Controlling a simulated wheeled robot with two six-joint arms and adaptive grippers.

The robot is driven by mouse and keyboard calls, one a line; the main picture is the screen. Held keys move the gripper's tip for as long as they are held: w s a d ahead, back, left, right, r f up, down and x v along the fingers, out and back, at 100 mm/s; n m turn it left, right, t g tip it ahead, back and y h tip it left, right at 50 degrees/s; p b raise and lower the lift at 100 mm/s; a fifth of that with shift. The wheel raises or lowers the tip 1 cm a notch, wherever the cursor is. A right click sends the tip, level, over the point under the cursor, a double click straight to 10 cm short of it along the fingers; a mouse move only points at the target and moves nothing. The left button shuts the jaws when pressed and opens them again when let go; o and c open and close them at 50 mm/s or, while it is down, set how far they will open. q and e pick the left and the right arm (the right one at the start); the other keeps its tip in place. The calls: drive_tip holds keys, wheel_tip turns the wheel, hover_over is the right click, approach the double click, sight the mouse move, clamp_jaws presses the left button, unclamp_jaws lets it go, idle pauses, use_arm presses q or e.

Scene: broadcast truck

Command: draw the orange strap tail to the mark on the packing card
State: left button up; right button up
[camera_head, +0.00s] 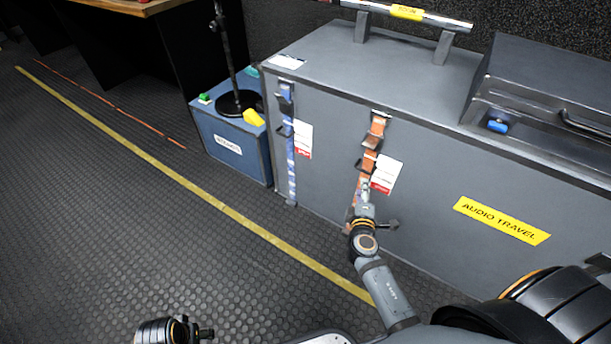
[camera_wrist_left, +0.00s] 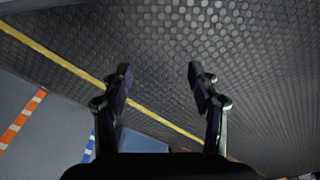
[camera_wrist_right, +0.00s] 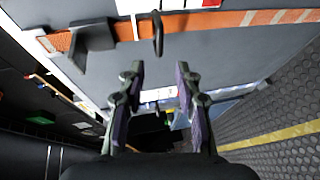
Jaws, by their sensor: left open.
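The orange strap (camera_head: 376,130) hangs down the front of the grey case, through dark metal buckle parts. The packing card (camera_head: 386,172), white with a red patch, is beside it on the right. My right gripper (camera_head: 364,196) is in front of the strap's lower part and hides some of it. In the right wrist view the strap (camera_wrist_right: 200,22) crosses beyond the fingertips, and my right gripper (camera_wrist_right: 158,75) is part-open with nothing between its fingers. The card's edge (camera_wrist_right: 180,4) shows at the top. My left gripper (camera_wrist_left: 160,75) is open and empty, low over the floor, away from the case.
The grey case (camera_head: 430,220) has an "AUDIO TRAVEL" label (camera_head: 501,220) and a top handle (camera_head: 420,15). A blue strap (camera_head: 290,150) with its own card (camera_head: 303,138) hangs left of the orange one. A blue box (camera_head: 228,145) stands at the case's left end. Floor at left is clear.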

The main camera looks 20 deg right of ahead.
sight(363, 171)
use_arm(q)
drive_tip(key=shift+s+d+r+b, duration=0.1)
drive_tip(key=shift+d+r+b, duration=0.1)
drive_tip(key=shift+r, duration=0.5)
drive_tip(key=shift+s+d+r+b, duration=0.1)
drive_tip(key=shift+d+r+b, duration=0.05)
drive_tip(key=shift+r, duration=0.6)
drive_tip(key=shift+d+r+b, duration=0.2)
drive_tip(key=shift+r, duration=0.5)
use_arm(e)
drive_tip(key=shift+x, duration=5.25)
drive_tip(key=shift+s+d, duration=0.1)
drive_tip(key=shift+d, duration=0.05)
clamp_jaws()
use_arm(q)
drive_tip(key=shift+f, duration=0.1)
